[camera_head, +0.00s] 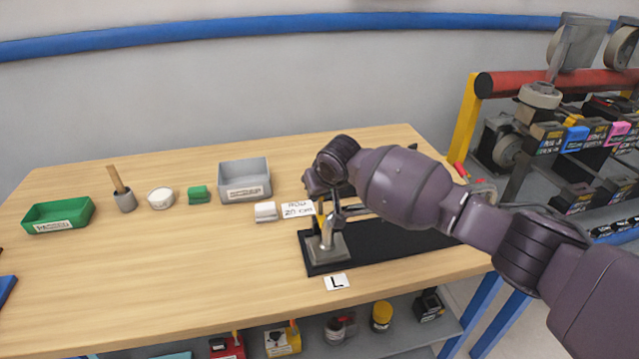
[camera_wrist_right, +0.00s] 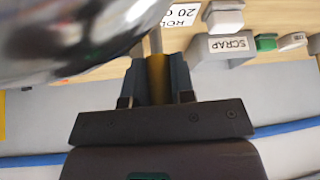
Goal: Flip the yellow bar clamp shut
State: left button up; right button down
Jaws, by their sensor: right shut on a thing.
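The clamp (camera_head: 327,246) stands on a grey base plate at the left end of a black mat (camera_head: 385,241). Its yellow bar (camera_head: 320,214) points upward, partly hidden by my right arm. My right gripper (camera_head: 330,207) is at the bar. In the right wrist view, the fingers of my right gripper (camera_wrist_right: 157,82) are shut on the yellow bar (camera_wrist_right: 158,72), one on each side. A large shiny metal part fills the upper left of that view. My left gripper is not in view.
A card marked L (camera_head: 337,282) lies in front of the mat. A grey SCRAP bin (camera_head: 245,180), a white block (camera_head: 265,212) and a card reading 20 cm (camera_head: 297,209) are behind. A green tray (camera_head: 58,214) sits far left. The front left tabletop is clear.

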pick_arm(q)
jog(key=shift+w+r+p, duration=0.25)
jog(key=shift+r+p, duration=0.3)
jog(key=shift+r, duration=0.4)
pick_arm(e)
jog(key=shift+s+f+t, duration=0.1)
jog(key=shift+s+t, duration=0.15)
jog(key=shift+t, duration=0.05)
jog(key=c, duration=1)
grip_release()
jog(key=shift+d, duration=0.1)
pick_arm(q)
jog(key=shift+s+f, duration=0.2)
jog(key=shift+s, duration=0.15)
pick_arm(e)
jog(key=shift+o, duration=0.2)
jog(key=v, duration=1.1)
jog(key=shift+f, duration=0.1)
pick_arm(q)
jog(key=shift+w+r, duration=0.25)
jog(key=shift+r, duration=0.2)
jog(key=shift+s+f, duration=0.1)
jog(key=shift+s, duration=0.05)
